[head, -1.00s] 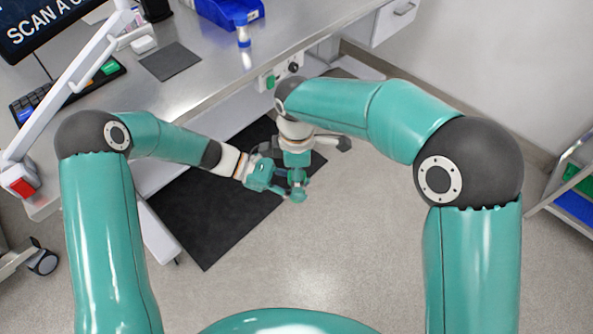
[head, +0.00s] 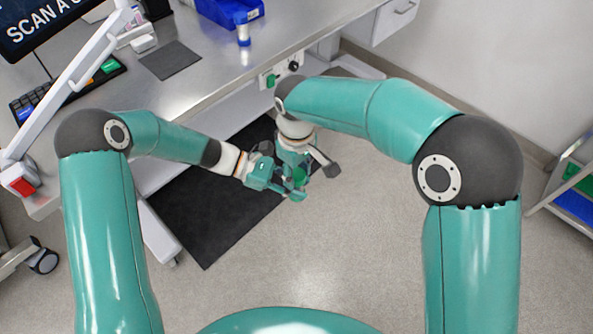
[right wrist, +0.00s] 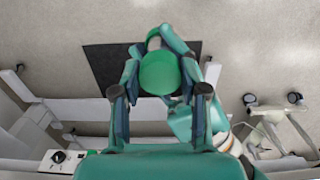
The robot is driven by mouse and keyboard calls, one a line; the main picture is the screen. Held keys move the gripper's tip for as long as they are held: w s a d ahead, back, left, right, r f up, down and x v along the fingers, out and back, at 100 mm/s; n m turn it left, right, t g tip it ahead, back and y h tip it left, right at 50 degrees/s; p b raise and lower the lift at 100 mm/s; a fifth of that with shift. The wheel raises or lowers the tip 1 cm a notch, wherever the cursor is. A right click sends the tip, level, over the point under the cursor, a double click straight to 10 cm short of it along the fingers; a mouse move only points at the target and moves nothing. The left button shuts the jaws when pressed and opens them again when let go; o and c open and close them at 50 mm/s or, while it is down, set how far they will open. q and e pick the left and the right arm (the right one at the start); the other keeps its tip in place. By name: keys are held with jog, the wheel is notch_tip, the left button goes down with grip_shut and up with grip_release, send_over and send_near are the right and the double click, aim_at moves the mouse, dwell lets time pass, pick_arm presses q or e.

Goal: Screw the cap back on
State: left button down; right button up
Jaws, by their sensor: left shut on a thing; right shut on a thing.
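A round green cap (right wrist: 160,73) sits between the two fingers of my right gripper (right wrist: 159,82), which is shut on it. A little of the green also shows in the head view (head: 299,176). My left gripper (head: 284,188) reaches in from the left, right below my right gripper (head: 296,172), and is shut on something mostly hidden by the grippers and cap. I cannot tell from these views whether the cap is seated on that held thing. Both grippers meet in the air in front of the bench.
The steel bench (head: 205,82) lies behind, with a blue bin (head: 228,10), a small blue-and-white bottle (head: 243,36), a grey pad (head: 170,62) and a keyboard (head: 68,92). A black mat (head: 205,225) is on the floor.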

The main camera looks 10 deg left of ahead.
jog(key=o, duration=1.4)
jog(key=shift+c, duration=0.2)
notch_tip(320, 180, up, 12)
jog(key=shift+f, duration=0.1)
